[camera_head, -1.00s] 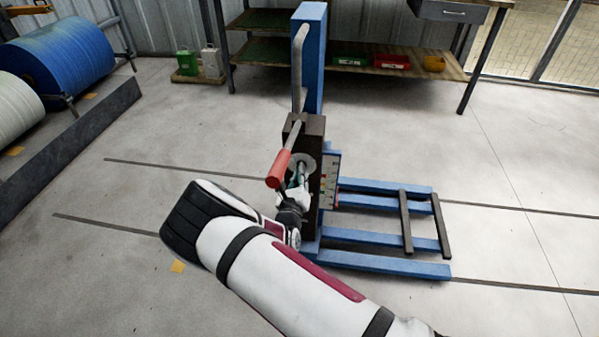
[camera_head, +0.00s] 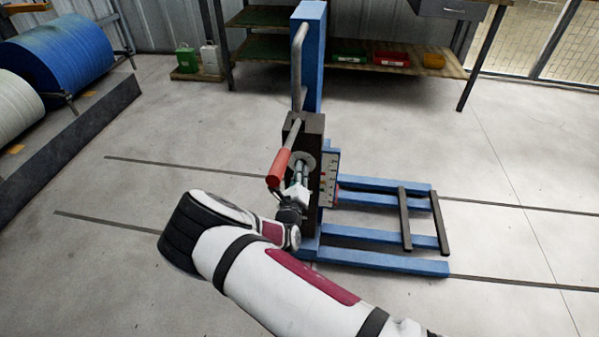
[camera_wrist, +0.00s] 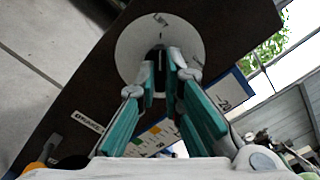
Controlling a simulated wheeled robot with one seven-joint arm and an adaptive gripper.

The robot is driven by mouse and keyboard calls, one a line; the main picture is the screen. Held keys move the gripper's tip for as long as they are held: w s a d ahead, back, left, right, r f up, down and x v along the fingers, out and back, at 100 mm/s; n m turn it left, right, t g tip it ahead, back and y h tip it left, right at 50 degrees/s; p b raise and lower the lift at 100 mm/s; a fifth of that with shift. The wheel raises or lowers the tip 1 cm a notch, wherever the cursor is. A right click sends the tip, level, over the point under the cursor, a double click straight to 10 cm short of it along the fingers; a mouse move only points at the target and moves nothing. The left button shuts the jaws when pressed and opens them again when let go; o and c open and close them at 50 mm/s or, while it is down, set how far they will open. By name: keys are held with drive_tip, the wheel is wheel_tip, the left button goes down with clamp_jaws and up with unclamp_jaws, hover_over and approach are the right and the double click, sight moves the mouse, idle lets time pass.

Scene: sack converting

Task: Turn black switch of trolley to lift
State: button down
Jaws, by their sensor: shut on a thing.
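The trolley is a blue lift truck with an upright mast (camera_head: 311,60) and a dark box (camera_head: 313,127) on its front. A pale round disc (camera_wrist: 130,52) sits on the dark box face in the wrist view. The black switch (camera_wrist: 158,55) stands at the disc's centre, mostly hidden between the fingers. My gripper (camera_wrist: 161,78) has its teal-sided fingers closed on the switch from either side. In the head view my gripper (camera_head: 302,170) reaches the disc, just beside the red-handled lever (camera_head: 278,168). The switch itself is hidden there.
The trolley's blue forks (camera_head: 385,262) extend right along the floor, with two dark bars (camera_head: 405,220) across them. A scale plate (camera_head: 329,178) is beside the dark box. A shelf bench (camera_head: 370,65) stands behind. Blue and white rolls (camera_head: 62,58) lie at left. Floor between is clear.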

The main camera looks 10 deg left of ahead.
drive_tip(key=shift+f, duration=0.1)
drive_tip(key=c, duration=1.7)
unclamp_jaws()
drive_tip(key=s, duration=1.2)
drive_tip(key=shift+a, duration=0.2)
drive_tip(key=shift+s, duration=0.15)
